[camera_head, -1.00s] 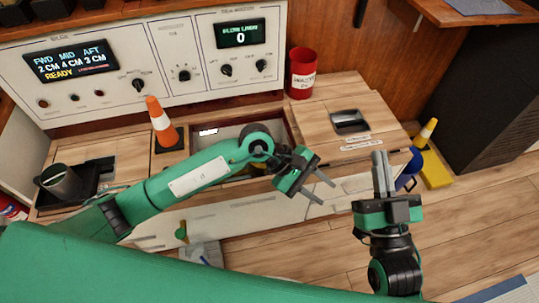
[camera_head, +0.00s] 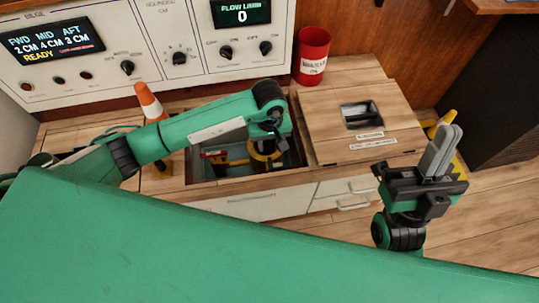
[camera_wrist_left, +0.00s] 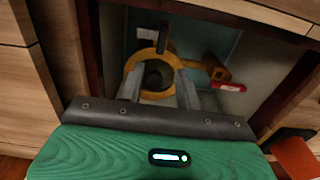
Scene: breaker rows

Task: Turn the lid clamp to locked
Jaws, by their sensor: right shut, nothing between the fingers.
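The open floor bay (camera_head: 300,158) holds a yellow round body (camera_head: 265,160), mostly covered by my left arm in the head view. In the left wrist view it is a yellow ring (camera_wrist_left: 130,67) with a dark round centre and a black tab (camera_wrist_left: 163,38) at its far edge. I cannot tell for sure which part is the clamp. My left gripper (camera_wrist_left: 159,78) points down into the bay, fingers apart over the ring; contact is unclear. A yellow part (camera_wrist_left: 214,68) and a red handle (camera_wrist_left: 229,87) lie right of the ring. My right gripper (camera_head: 440,150) is shut and empty, right of the bay.
An orange cone (camera_head: 149,101) stands left of the bay. A closed wooden hatch (camera_head: 335,130) with a recessed pull is on its right. A red bin (camera_head: 312,58) stands behind. The control panel (camera_head: 165,30) forms the back edge. Wooden rims surround the bay.

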